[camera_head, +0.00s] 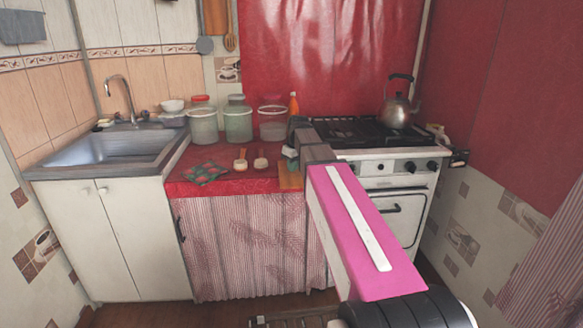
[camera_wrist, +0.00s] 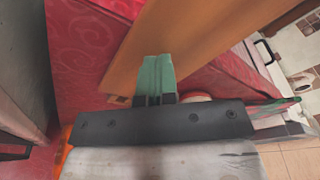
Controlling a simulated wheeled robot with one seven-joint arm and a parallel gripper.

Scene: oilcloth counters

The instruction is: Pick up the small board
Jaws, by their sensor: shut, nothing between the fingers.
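The small board (camera_head: 290,180) is a flat orange-brown piece on the red counter cover, near its front edge, left of the stove. My arm hides part of it in the head view. In the wrist view the board (camera_wrist: 195,40) fills the upper middle, running diagonally. My gripper (camera_wrist: 157,62) has green fingers pressed together with nothing between them. The fingertips overlap the board in the picture; I cannot tell whether they touch it. In the head view the gripper (camera_head: 290,153) is beside my arm's end, partly hidden.
The red-covered counter (camera_head: 225,187) carries a patterned cloth (camera_head: 205,173), two small light items (camera_head: 250,163), several clear jars (camera_head: 238,122) and an orange bottle (camera_head: 294,104). The sink (camera_head: 125,147) is left. The stove (camera_head: 385,155) with a kettle (camera_head: 396,108) is right.

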